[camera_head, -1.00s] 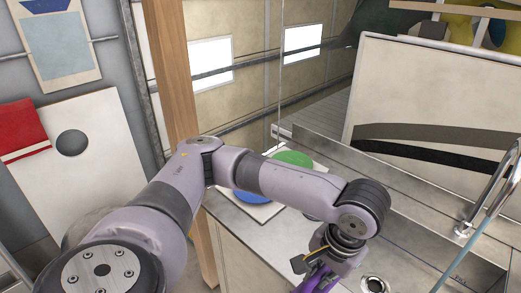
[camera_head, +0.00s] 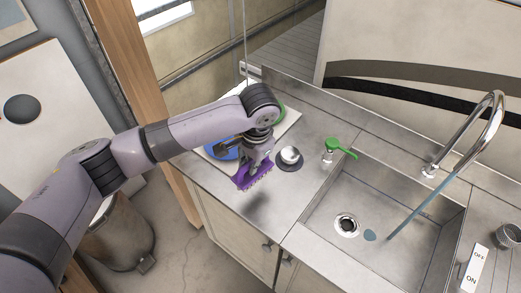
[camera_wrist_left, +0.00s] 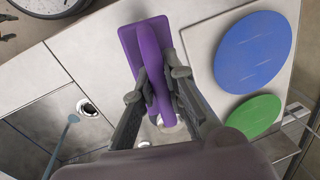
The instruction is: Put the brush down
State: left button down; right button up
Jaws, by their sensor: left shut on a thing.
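My left gripper (camera_head: 257,160) is shut on the handle of a purple brush (camera_head: 252,178). The brush hangs bristles-down over the steel counter (camera_head: 225,187), left of the sink, and a soft shadow lies on the counter below it, so it seems held above the surface. In the left wrist view the brush (camera_wrist_left: 150,45) also shows, its purple handle between the two dark fingers of the gripper (camera_wrist_left: 156,92). My right gripper is not in view.
A white board with a blue disc (camera_head: 222,151) and a green disc (camera_wrist_left: 254,116) lies behind the gripper. A small metal pot (camera_head: 291,156) and a green-topped dispenser (camera_head: 332,149) stand near the sink (camera_head: 390,215). The counter between brush and sink is clear.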

aim_at(264, 169)
pick_arm(q)
jog(key=d+m, duration=0.1)
jog(key=w+d, duration=0.1)
jog(key=d, duration=0.1)
jog(key=shift+m+p, duration=0.4)
jog(key=shift+w+d+f, duration=0.15)
jog(key=shift+d+f, duration=0.05)
jog(key=shift+d, duration=0.1)
jog(key=shift+w, duration=0.1)
jog(key=shift+a+r+p, duration=0.1)
jog(key=shift+p, duration=0.45)
notch_tip(264, 169, down, 5)
jog(key=shift+b, duration=0.85)
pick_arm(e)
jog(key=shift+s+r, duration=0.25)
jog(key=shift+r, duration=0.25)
pick_arm(q)
jog(key=shift+f, duration=0.3)
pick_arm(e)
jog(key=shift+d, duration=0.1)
